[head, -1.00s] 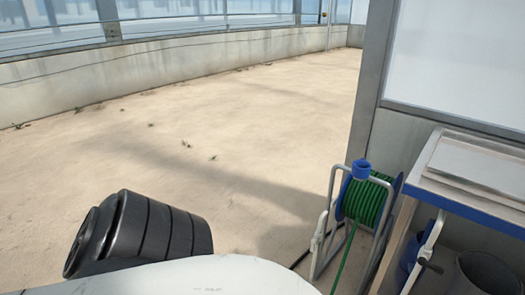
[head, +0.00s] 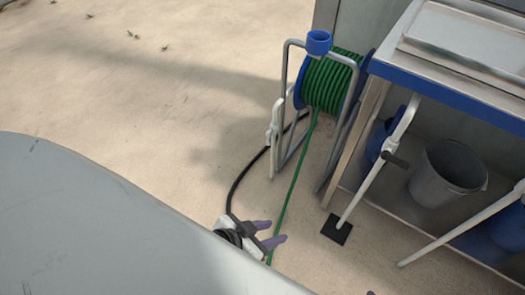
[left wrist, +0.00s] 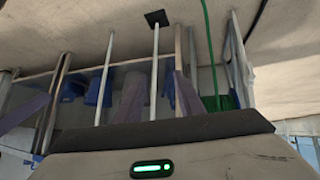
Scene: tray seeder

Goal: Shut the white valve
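A white part that looks like the valve (head: 275,122) is on the left side of the hose reel's grey frame (head: 285,75), near the black hose. Its handle position is too small to tell. My left gripper (head: 268,233) is below it in the head view, apart from it. Its two purple fingers are spread with nothing between them. Of my right gripper, only a small purple tip (head: 370,293) seems to show at the bottom edge of the head view.
Green hose (head: 328,85) is wound on the reel and runs down past my left gripper. A black hose (head: 245,172) curves over the floor. Sandy floor lies open at left.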

